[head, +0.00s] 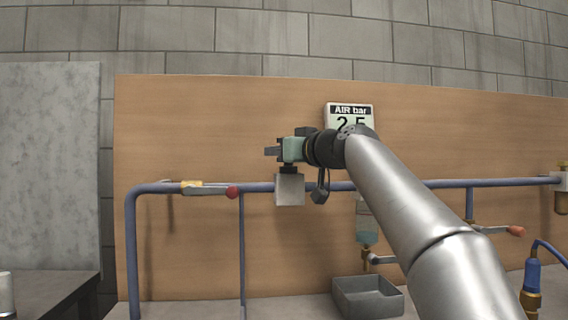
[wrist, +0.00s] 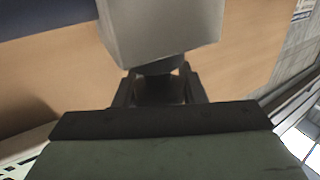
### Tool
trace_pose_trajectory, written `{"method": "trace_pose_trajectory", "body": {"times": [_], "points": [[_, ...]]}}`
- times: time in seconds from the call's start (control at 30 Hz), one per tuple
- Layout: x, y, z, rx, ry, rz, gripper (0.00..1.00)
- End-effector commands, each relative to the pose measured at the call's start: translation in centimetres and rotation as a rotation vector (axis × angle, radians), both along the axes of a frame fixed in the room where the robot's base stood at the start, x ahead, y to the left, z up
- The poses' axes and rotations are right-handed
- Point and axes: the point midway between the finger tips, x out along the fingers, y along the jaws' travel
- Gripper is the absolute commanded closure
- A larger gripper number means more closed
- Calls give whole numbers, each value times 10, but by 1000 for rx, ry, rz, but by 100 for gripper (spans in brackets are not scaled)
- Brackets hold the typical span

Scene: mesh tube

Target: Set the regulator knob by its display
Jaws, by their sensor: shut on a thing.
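The regulator's grey block (head: 289,190) sits on the blue pipe left of centre in the head view; it also shows at the top of the wrist view (wrist: 160,30). Its dark knob (wrist: 160,88) is between my two fingers. My gripper (head: 288,169) is above the block, pointing down, shut on the knob. In the wrist view my gripper (wrist: 158,92) has one finger on each side of the knob. The display (head: 349,110) on the board reads "AIR bar" and apparently 2.5; my arm covers its lower part.
A valve lever with a red end (head: 231,192) is on the pipe to the left. An orange-ended lever (head: 516,231) and a blue connector (head: 532,276) are at the right. A bowl (head: 366,232) hangs behind my arm, above a grey tray (head: 368,303).

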Motion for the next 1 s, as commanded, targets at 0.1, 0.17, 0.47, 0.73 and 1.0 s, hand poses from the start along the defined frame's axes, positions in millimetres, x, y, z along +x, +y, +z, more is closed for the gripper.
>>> {"method": "trace_pose_trajectory", "body": {"times": [0.1,0.17,0.47,0.73,1.0], "points": [[1,1,-4,0,9,68,86],[0,2,-4,-3,8,96,86],[-2,2,-3,-2,6,169,86],[-2,2,-3,-3,5,177,86],[-2,2,-3,-3,5,176,41]]}}
